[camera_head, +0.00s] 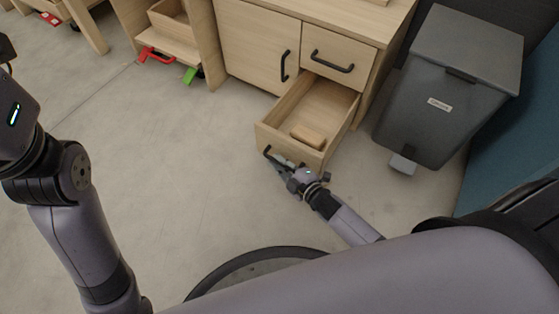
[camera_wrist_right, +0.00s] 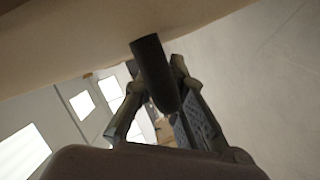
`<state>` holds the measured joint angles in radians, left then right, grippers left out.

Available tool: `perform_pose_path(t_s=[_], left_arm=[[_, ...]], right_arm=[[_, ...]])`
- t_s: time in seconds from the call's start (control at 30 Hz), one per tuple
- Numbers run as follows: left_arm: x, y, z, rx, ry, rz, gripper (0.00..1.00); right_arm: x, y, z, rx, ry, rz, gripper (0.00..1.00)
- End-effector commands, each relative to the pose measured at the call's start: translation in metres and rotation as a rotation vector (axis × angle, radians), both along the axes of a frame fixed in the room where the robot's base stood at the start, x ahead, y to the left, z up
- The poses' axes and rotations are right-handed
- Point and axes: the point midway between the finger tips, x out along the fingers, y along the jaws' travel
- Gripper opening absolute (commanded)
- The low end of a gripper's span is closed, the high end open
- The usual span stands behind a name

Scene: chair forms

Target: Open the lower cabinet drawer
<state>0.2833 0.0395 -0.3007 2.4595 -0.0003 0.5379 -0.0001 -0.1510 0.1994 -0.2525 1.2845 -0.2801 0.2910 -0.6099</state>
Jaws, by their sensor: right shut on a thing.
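The lower cabinet drawer (camera_head: 318,107) is pulled well out of the wooden cabinet (camera_head: 258,50). A small tan block (camera_head: 308,136) lies inside it near the front. My right gripper (camera_head: 282,163) is at the drawer's front, shut on the dark drawer handle (camera_head: 268,152). In the right wrist view the handle (camera_wrist_right: 155,72) runs between the fingers of the right gripper (camera_wrist_right: 157,90), below the pale drawer front (camera_wrist_right: 60,45). Part of the handle is hidden by the gripper. My left arm is at the left of the head view; its gripper is not in view.
The upper drawer (camera_head: 339,55) and the cabinet door beside it are shut. A grey pedal bin (camera_head: 445,95) stands right of the open drawer. Red and green clamps (camera_head: 157,56) sit near a wooden unit at the upper left. The floor (camera_head: 150,160) left of the drawer is clear.

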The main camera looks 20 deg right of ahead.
Motion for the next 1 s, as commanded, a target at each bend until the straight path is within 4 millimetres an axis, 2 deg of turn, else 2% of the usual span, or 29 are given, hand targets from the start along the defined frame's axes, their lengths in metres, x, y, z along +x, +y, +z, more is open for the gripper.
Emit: perform_pose_path(t_s=[0.07, 0.1, 0.4, 0.77, 0.87, 1.0], left_arm=[[0.0, 0.0, 0.0, 0.0, 0.0, 0.0, 0.4], [0.0, 0.0, 0.0, 0.0, 0.0, 0.0, 0.4], [0.0, 0.0, 0.0, 0.0, 0.0, 0.0, 0.4], [-0.001, 0.001, 0.0, -0.001, -0.003, 0.001, 0.4], [-0.001, 0.001, 0.0, -0.001, -0.002, 0.001, 0.4], [-0.001, 0.0, 0.0, -0.001, -0.002, 0.001, 0.4]], right_arm=[[0.0, 0.0, 0.0, 0.0, 0.002, -0.001, 0.0], [0.0, 0.0, 0.0, 0.0, 0.002, -0.001, 0.13], [0.0, 0.0, 0.0, 0.0, 0.002, -0.001, 0.32], [-0.006, -0.002, 0.0, 0.0, 0.003, -0.001, 0.32], [-0.019, -0.007, 0.002, -0.001, 0.003, 0.0, 0.32], [-0.045, -0.016, 0.009, -0.001, 0.004, -0.001, 0.32]])
